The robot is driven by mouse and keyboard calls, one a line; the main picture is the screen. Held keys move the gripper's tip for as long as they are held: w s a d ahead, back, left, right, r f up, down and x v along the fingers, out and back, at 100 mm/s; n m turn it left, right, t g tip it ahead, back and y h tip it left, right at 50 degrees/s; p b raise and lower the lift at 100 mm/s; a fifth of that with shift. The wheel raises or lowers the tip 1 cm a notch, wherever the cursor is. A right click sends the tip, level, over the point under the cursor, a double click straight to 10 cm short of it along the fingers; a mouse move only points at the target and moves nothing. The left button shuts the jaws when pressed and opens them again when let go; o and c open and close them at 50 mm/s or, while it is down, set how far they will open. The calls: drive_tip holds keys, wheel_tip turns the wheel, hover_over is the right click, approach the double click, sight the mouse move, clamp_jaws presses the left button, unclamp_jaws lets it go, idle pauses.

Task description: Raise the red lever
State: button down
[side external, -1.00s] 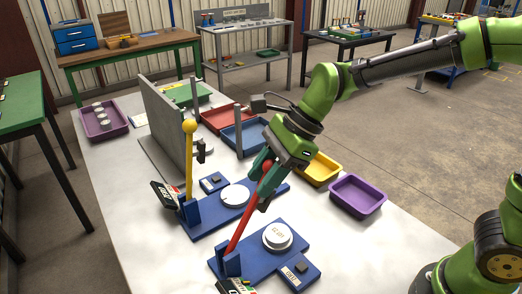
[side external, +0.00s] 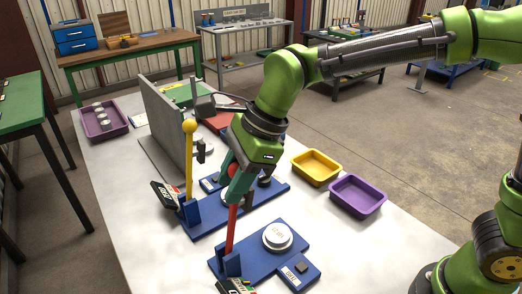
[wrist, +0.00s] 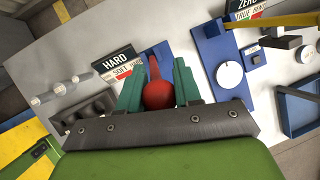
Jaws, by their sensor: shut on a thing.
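The red lever (side external: 231,232) stands nearly upright on a blue base plate (side external: 250,262) at the front of the table. Its red ball knob (wrist: 158,95) sits between the two green fingers in the wrist view. My gripper (side external: 236,188) is shut on the lever at its top end; the fingers hide part of the knob and upper shaft in the side view. A white round dial (side external: 277,236) is on the same base. A sign reading HARD and SOFT (wrist: 118,62) stands by the lever in the wrist view.
A yellow lever (side external: 189,165) on a second blue base stands just behind and left, close to my gripper. A grey upright panel (side external: 165,125) is behind it. A yellow tray (side external: 316,181) and a purple tray (side external: 358,210) lie to the right. The table front right is clear.

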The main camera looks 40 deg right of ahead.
drive_tip(key=shift+w, duration=0.15)
drive_tip(key=c, duration=0.8)
unclamp_jaws()
drive_tip(key=v, duration=1.7)
